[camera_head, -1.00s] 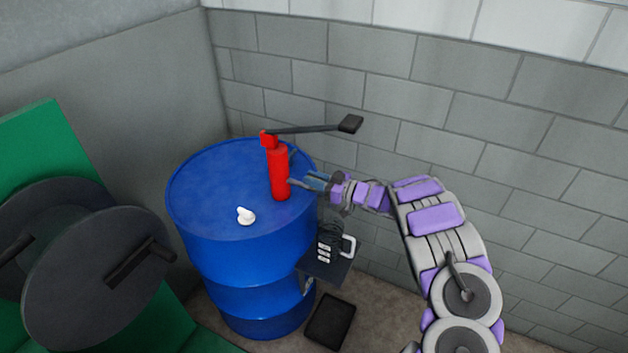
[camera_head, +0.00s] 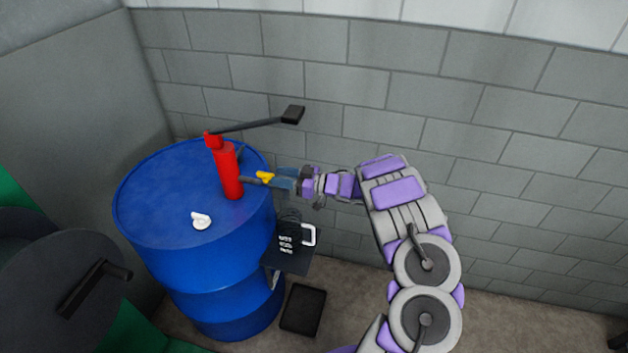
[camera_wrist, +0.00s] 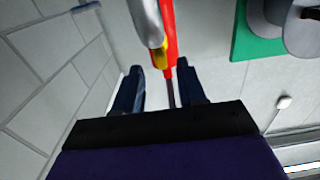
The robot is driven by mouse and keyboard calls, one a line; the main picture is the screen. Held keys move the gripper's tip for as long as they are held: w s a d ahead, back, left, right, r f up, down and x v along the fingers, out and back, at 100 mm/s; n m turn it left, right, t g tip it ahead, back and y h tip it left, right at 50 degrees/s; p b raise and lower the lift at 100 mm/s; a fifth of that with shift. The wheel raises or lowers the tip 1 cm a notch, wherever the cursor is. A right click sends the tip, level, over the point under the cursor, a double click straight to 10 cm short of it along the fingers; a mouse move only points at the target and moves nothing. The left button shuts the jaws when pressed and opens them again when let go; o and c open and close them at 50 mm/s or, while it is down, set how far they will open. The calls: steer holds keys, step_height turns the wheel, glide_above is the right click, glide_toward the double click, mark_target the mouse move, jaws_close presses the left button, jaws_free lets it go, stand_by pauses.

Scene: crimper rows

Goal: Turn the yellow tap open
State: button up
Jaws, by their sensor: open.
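The small yellow tap (camera_head: 265,177) sits at the end of a dark spout on the right side of the red hand pump (camera_head: 230,172), which stands on the blue drum (camera_head: 150,205). My gripper (camera_head: 279,181) is open just right of the tap, fingers pointing at it. In the wrist view, the open fingers (camera_wrist: 158,68) stand either side of the line to the yellow tap (camera_wrist: 163,53). The tap lies just past the fingertips there, partly behind a grey spout end. I cannot tell whether they touch.
A black lever (camera_head: 255,125) reaches right from the pump's top, above my gripper. A white cap (camera_head: 201,221) lies on the drum. A block wall (camera_head: 450,130) stands behind. Grey reel discs (camera_head: 70,290) are at left.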

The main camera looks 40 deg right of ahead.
steer(key=p+v, duration=0.1)
steer(key=v, duration=1.1)
steer(key=shift+w, duration=0.15)
